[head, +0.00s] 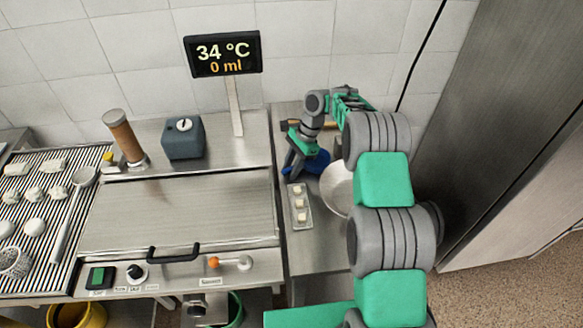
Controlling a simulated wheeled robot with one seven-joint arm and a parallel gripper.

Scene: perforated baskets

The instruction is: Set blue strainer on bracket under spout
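A blue round thing (319,162), likely the blue strainer, sits on the steel counter right of the machine. My arm and gripper cover much of it. My gripper (291,172) reaches down at its left side. I cannot tell whether the fingers are open or shut, or touch it. A metal spout-like fitting (197,307) shows under the machine's front at the bottom edge, above a green bucket (235,310). I cannot make out a bracket there.
A white bowl (338,190) stands right of the blue thing, partly behind my arm. A small tray (300,207) with several pale pieces lies in front. The lidded machine (180,210) has a front handle (173,253). A striped rack (45,215) holds pale lumps. A yellow bucket (78,314) is below.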

